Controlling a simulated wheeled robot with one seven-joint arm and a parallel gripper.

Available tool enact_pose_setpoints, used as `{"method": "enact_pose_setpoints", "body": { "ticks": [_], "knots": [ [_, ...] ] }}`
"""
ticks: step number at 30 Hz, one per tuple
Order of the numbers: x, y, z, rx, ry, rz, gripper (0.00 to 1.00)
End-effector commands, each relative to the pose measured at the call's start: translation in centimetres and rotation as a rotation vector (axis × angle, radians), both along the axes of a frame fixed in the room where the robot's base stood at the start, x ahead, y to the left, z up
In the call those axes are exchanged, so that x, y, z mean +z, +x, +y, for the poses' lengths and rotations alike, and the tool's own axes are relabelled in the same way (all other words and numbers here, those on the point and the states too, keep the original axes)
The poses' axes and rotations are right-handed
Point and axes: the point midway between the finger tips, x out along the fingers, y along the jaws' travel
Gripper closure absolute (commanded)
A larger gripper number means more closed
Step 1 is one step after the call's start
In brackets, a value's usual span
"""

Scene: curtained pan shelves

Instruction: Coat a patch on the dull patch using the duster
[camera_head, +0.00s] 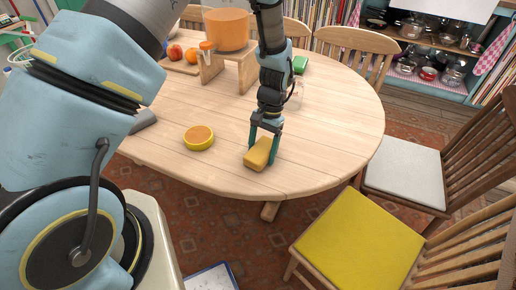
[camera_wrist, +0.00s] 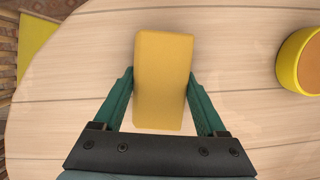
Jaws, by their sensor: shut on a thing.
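A yellow-orange block (camera_head: 257,156), which I take to be the duster, is between the fingers of my gripper (camera_head: 263,146) near the front edge of the round wooden table (camera_head: 330,130). In the wrist view the block (camera_wrist: 162,65) sits lengthwise with a green finger against each side; my gripper (camera_wrist: 160,85) is shut on it. Whether its underside touches the table I cannot tell. A round yellow tin or dish with an orange top (camera_head: 199,138) stands left of the block, and at the right edge of the wrist view. I cannot make out a dull patch.
An orange pot (camera_head: 227,30) stands on a small wooden stand (camera_head: 232,72) at the back. Fruit (camera_head: 174,53) lies left of it.

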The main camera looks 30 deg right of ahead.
Motion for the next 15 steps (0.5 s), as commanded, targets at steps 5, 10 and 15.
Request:
{"method": "enact_pose_setpoints", "body": {
  "ticks": [5, 10, 15],
  "knots": [
    [-0.1, 0.7, 0.7, 0.001, 0.003, 0.001, 1.00],
    [-0.1, 2.0, 1.7, 0.003, 0.003, -0.001, 1.00],
    [0.0, 3.0, 2.5, 0.003, 0.003, -0.001, 1.00]
  ]
}}
